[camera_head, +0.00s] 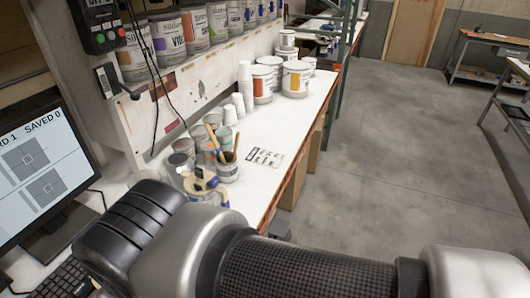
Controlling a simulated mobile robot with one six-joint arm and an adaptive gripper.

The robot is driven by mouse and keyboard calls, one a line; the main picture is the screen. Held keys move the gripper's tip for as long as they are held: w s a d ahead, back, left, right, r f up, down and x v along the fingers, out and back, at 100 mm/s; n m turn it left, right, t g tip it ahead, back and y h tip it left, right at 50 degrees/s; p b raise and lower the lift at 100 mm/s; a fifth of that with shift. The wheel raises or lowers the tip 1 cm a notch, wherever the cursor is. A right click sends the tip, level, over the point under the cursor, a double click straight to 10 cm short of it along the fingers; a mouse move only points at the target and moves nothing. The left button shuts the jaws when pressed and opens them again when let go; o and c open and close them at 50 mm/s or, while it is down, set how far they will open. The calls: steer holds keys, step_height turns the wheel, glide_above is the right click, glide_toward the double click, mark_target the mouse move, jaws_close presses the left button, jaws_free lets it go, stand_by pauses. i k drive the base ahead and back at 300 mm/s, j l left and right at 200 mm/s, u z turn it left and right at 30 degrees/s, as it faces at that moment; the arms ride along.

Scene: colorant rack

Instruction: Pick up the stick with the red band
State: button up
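A small open can (228,172) stands on the white bench near its front edge. A light wooden stick (214,140) leans out of it to the upper left. A darker handle (236,146) leans out to the right. The sticks are too small here to tell which one has a red band. My arm crosses the lower part of the picture in front of the bench. My gripper's fingers do not show.
Several cans (183,150) crowd beside the sticks. White paper cups (245,85) and larger paint buckets (296,78) stand farther back on the bench (285,125). A monitor (40,165) and keyboard (62,280) are at left. The floor (400,150) at right is open.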

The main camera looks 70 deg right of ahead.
mark_target(237, 135)
steer(key=l+z, duration=0.15)
steer(key=z, duration=0.25)
steer(key=l+z, duration=0.2)
steer(key=z, duration=0.15)
steer(key=l+z, duration=0.15)
steer(key=z, duration=0.25)
steer(key=l+z, duration=0.2)
steer(key=z, duration=0.15)
steer(key=u, duration=3)
steer(key=z, duration=3)
steer(key=i+l+u, duration=0.1)
steer(key=i+l, duration=0.15)
steer(key=i+l+u, duration=0.15)
steer(key=l, duration=0.35)
steer(key=i+l+u, duration=0.1)
steer(key=i+l, duration=0.15)
steer(key=l, duration=0.15)
